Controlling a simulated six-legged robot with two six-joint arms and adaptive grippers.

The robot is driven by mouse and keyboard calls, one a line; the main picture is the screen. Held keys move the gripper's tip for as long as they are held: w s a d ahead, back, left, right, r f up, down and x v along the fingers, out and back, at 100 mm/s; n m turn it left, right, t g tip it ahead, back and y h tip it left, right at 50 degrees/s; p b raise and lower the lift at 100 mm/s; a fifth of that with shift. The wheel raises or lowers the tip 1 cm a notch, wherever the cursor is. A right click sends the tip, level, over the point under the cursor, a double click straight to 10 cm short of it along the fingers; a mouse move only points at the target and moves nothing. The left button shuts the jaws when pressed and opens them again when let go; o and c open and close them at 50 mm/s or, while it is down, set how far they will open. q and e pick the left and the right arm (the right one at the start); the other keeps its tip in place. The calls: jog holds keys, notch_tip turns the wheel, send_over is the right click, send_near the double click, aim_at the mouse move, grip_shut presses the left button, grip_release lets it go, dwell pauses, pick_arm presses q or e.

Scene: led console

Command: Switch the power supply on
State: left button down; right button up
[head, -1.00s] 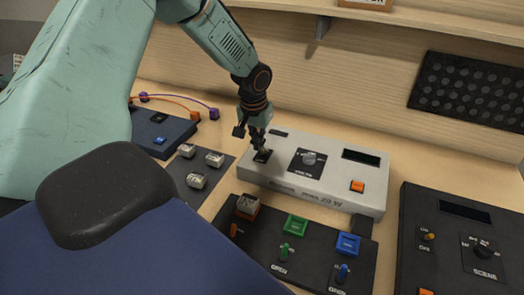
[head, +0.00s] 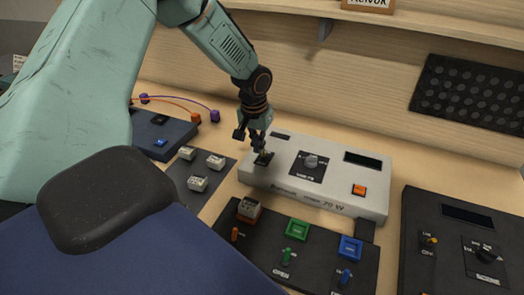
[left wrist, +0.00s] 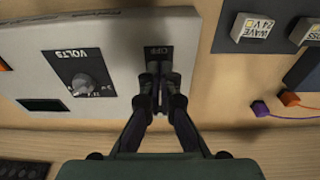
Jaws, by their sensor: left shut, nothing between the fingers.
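The power supply (head: 330,190) is a light grey box near the back of the bench. It carries a black switch plate (head: 264,159) at its left end, a knob (head: 310,161), a dark display (head: 362,159) and an orange button (head: 359,190). My left gripper (head: 262,152) is shut and empty, its fingertips at the switch plate. My right gripper is not in view.
A dark panel with green (head: 297,229) and blue (head: 350,248) square parts and small levers stands in front. Another dark console (head: 465,225) is at the right. Labelled blocks (head: 198,183) lie on a dark mat at the left. A shelf runs above.

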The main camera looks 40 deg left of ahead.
aim_at(263, 154)
pick_arm(q)
jog(key=shift+d+r, duration=0.1)
jog(key=shift+d, duration=0.1)
jog(key=shift+a+f, duration=0.2)
jog(key=shift+f, duration=0.2)
jog(key=shift+d+f, duration=0.2)
jog(key=shift+f, duration=0.15)
jog(key=shift+f, duration=0.15)
jog(key=shift+a+f+b, duration=0.15)
jog(key=shift+f+b, duration=0.15)
jog(key=shift+f, duration=0.25)
jog(key=shift+f, duration=0.1)
